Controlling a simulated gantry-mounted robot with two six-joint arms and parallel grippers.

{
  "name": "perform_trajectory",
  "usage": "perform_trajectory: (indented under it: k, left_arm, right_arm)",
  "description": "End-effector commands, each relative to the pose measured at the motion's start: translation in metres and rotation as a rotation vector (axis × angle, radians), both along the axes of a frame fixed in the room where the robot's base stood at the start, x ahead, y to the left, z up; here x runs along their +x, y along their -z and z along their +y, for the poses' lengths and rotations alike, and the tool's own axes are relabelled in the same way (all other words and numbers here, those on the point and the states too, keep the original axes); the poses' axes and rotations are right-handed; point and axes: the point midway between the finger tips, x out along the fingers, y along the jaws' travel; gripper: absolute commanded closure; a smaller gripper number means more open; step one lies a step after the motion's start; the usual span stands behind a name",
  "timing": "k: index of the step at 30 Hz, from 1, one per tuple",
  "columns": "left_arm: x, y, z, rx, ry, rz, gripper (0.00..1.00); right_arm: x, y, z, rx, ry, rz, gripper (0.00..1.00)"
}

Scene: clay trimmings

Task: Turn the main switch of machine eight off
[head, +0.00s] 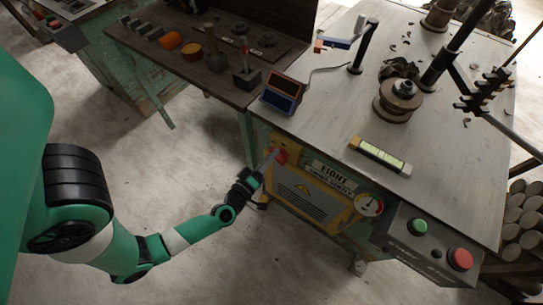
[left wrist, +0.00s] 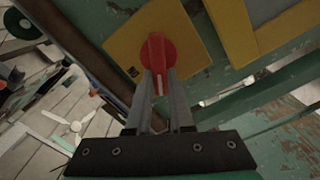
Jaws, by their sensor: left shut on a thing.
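The main switch is a red rotary handle (left wrist: 158,50) on a yellow plate (left wrist: 125,43) on the front of machine eight. In the left wrist view, the handle's white line points down toward my gripper. My left gripper (left wrist: 165,85) is shut on the handle, one finger on each side. In the head view, my left gripper (head: 268,163) reaches the red switch (head: 282,156) at the machine's left front, beside the label reading EIGHT (head: 331,172). The fingers hide part of the switch there. My right gripper is not in view.
A round gauge (head: 369,204) sits right of the label. A control box (head: 433,240) with a green button (head: 418,226) and a red button (head: 460,259) juts out at the right. A spirit level (head: 380,157) lies on the tabletop. Open floor lies left of the machine.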

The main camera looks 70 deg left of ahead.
Motion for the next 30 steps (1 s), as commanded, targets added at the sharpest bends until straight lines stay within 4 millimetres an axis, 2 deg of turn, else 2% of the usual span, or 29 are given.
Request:
perform_trajectory:
  k: [15, 30]
  left_arm:
    - [-0.002, 0.010, 0.002, -0.330, 0.000, -0.260, 1.00]
    - [-0.002, 0.011, 0.002, -0.430, 0.001, -0.338, 1.00]
  right_arm:
    - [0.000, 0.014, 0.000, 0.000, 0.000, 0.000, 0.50]
    - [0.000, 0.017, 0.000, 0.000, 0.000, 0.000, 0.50]
